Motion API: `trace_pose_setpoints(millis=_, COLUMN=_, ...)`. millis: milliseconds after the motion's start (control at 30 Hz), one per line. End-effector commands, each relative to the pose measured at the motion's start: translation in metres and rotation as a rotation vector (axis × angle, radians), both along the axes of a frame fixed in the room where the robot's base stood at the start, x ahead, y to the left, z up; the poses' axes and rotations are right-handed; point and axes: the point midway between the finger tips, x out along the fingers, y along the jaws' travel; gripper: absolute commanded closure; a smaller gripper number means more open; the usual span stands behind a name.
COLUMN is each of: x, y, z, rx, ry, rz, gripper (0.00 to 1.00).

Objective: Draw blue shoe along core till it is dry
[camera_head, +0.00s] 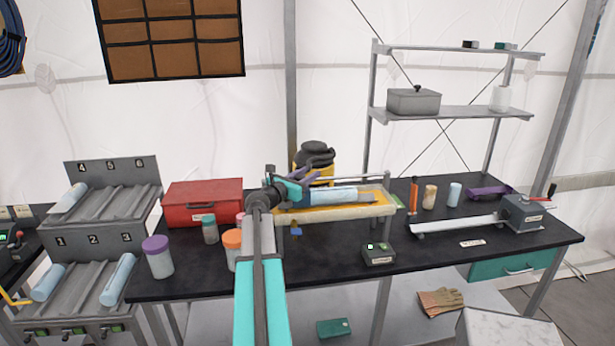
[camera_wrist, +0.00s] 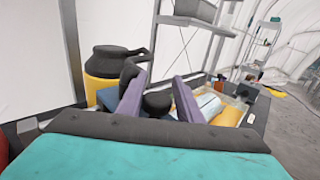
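My gripper (camera_head: 303,178) has two purple fingers spread apart over the left end of the trough, and it also shows in the wrist view (camera_wrist: 161,86). A round black knob (camera_wrist: 157,102) stands between the fingers, with narrow gaps seeming to show on both sides. Dark blue parts, likely the blue shoe (camera_wrist: 107,98), show low behind the fingers. The shoe is mostly hidden by my gripper. The pale blue core (camera_head: 335,195) lies lengthwise in the trough, right of my gripper, and shows beyond the right finger in the wrist view (camera_wrist: 208,106).
The yellow-lined trough (camera_head: 350,212) stands raised on the black bench. A yellow-and-black canister (camera_head: 314,158) stands close behind. A red case (camera_head: 203,203) and lidded jars (camera_head: 158,257) are left. A small control box (camera_head: 379,254) sits in front, and a clamp device (camera_head: 522,213) is right.

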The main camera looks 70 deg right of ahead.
Motion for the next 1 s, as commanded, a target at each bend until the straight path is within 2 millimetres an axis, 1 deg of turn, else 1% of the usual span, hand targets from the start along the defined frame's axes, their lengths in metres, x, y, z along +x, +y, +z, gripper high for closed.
trace_pose_setpoints(millis=167, x=0.002, y=0.004, z=0.0, rx=-0.001, ry=0.0, rz=0.002, gripper=0.68)
trace_pose_setpoints(millis=367, x=0.006, y=0.018, z=-0.001, rx=-0.001, ry=0.0, rz=0.003, gripper=0.68)
trace_pose_setpoints(millis=667, x=0.016, y=0.055, z=-0.002, rx=-0.001, ry=0.0, rz=0.002, gripper=0.68)
trace_pose_setpoints(millis=1000, x=0.031, y=0.102, z=-0.002, rx=0.0, ry=-0.001, rz=0.002, gripper=0.68)
